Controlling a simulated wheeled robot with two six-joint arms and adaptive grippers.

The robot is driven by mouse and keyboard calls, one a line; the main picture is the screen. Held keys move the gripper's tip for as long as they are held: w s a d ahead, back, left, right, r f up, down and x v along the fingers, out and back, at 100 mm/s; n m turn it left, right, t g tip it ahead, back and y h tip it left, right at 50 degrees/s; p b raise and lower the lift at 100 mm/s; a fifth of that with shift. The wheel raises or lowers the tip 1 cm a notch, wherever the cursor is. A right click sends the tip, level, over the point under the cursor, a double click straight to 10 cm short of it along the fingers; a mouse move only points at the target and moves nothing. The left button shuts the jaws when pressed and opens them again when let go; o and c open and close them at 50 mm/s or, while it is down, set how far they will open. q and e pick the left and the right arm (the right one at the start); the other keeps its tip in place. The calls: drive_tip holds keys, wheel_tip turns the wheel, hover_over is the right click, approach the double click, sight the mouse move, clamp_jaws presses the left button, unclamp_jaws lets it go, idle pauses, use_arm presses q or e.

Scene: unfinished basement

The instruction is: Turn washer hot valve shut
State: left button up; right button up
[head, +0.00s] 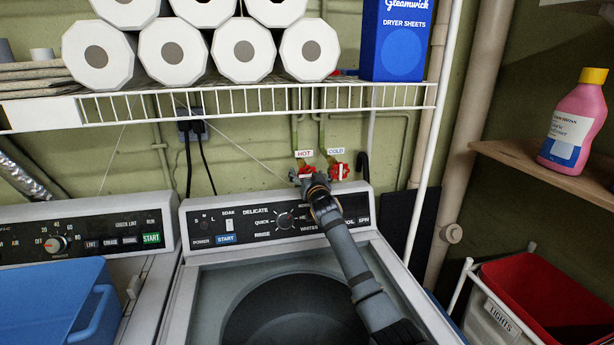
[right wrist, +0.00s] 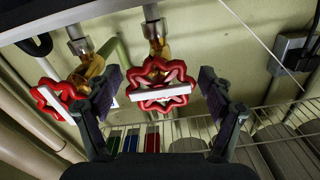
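The hot valve (head: 304,166) is a red wheel handle under a "HOT" label on the wall behind the washer. In the right wrist view the hot valve (right wrist: 162,86) is a scalloped red wheel with a white bar, on a brass body. My right gripper (head: 306,179) is right at it in the head view. In the wrist view the right gripper's fingers (right wrist: 160,92) are spread, one on each side of the wheel, with visible gaps. The cold valve (head: 338,171), also red, is just right of it, and shows left in the wrist view (right wrist: 60,100). My left gripper is out of view.
The washer (head: 190,250) stands below with its drum open; my right arm reaches over it. A wire shelf (head: 250,100) with paper rolls and a dryer sheets box (head: 400,40) hangs above the valves. A blue basket (head: 50,305) sits at the left, a red-lined bin (head: 540,290) at the right.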

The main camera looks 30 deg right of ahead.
wheel_tip(320, 180, up, 10)
idle(0.6)
idle(0.4)
